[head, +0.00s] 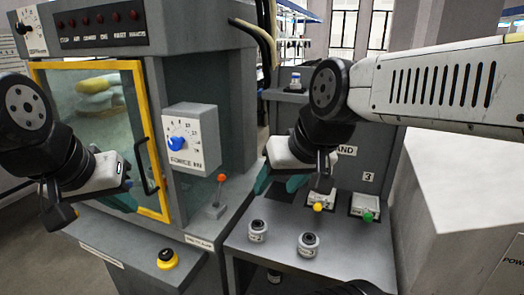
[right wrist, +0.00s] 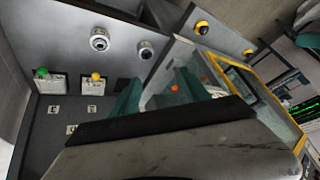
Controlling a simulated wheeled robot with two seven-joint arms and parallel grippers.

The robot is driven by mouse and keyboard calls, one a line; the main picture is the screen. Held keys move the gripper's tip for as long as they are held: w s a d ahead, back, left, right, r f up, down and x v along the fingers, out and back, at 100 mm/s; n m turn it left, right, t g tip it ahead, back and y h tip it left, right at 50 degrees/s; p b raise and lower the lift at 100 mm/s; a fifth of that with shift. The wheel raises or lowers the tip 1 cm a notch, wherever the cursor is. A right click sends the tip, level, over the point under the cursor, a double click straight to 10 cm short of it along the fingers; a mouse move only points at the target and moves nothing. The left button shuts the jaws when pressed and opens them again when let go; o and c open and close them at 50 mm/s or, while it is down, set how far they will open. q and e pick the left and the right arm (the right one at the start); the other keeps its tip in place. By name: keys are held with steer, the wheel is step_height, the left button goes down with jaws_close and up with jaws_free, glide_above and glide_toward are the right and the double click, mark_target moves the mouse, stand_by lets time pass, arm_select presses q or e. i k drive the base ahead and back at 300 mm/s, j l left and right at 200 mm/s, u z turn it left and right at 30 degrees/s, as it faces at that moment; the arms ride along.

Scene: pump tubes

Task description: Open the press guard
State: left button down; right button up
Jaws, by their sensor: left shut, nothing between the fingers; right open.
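The press guard (head: 153,170) is a clear panel in a yellow frame on the front of the grey press at the left; it looks closed. Its black handle (head: 147,165) is on the right side of the frame. The guard's yellow frame also shows in the right wrist view (right wrist: 270,95). My left gripper (head: 124,201) is shut and empty in front of the guard's lower part, left of the handle; contact cannot be told. My right gripper (head: 278,183) is open and empty above the right-hand bench; its teal fingers stand apart in the right wrist view (right wrist: 157,95).
A force dial box (head: 190,140) and an orange-tipped lever (head: 217,195) are right of the guard. A yellow-and-black button (head: 167,259) is on the ledge below.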

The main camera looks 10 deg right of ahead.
mark_target(135, 66)
steer(key=k+l, duration=0.15)
steer(key=k, duration=0.2)
steer(key=k+l, duration=0.2)
steer(key=k, duration=0.2)
steer(key=z, duration=2.65)
steer(key=u, duration=3.45)
steer(key=i+j+z, duration=0.1)
steer(key=i+j, duration=0.2)
steer(key=j, duration=0.15)
steer(key=i+j+z, duration=0.1)
steer(key=i+j, duration=0.15)
steer(key=j, duration=0.2)
